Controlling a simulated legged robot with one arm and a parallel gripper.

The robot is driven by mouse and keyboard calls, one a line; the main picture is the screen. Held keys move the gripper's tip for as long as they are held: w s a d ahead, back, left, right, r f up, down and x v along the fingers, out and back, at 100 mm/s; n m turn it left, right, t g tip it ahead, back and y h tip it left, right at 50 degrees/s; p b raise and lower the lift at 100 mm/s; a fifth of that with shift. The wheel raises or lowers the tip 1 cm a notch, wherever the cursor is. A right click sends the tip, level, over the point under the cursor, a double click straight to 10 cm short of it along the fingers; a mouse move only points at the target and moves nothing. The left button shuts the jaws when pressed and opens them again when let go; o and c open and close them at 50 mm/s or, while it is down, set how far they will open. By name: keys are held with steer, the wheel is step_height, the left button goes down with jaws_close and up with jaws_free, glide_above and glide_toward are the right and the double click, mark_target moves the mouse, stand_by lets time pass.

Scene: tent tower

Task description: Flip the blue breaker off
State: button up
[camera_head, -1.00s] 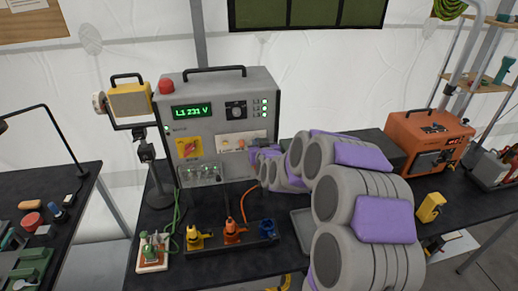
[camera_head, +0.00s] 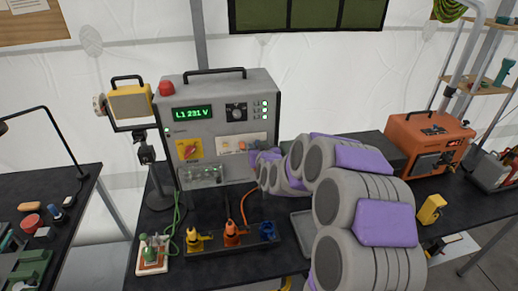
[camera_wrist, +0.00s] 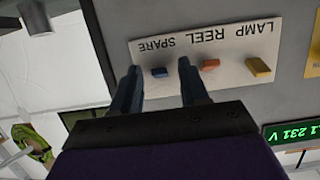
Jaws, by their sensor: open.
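In the wrist view, which is upside down, the blue breaker (camera_wrist: 160,72) sits under the word SPARE on a cream label plate (camera_wrist: 228,45). The orange breaker (camera_wrist: 210,64) under REEL and the yellow breaker (camera_wrist: 258,67) under LAMP are beside it. My gripper (camera_wrist: 158,67) is open, its two dark fingers on either side of the blue breaker in the picture. I cannot tell whether they touch the panel. In the head view my gripper (camera_head: 257,160) is at the plate's right end and hides the blue breaker.
The grey power box (camera_head: 213,91) has a lit display (camera_head: 194,114), a red button (camera_head: 167,88) and a red-yellow rotary switch (camera_head: 189,149). A row of yellow, orange and blue plugs (camera_head: 231,234) stands in front. An orange unit (camera_head: 429,143) stands at right.

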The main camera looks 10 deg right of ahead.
steer(key=b+v, duration=0.6)
steer(key=v, duration=1.1)
steer(key=shift+f, duration=0.1)
steer(key=s+a+f+g+y, duration=0.1)
steer(key=s+f+g, duration=0.3)
steer(key=s, duration=0.4)
steer(key=s+a+f+g, duration=0.2)
steer(key=s+f+g, duration=0.2)
steer(key=s, duration=0.3)
steer(key=s+d+f+g+h, duration=0.1)
steer(key=s+g, duration=0.7)
steer(key=s, duration=1.5)
steer(key=shift+s+d, duration=0.35)
steer(key=shift+d, duration=0.1)
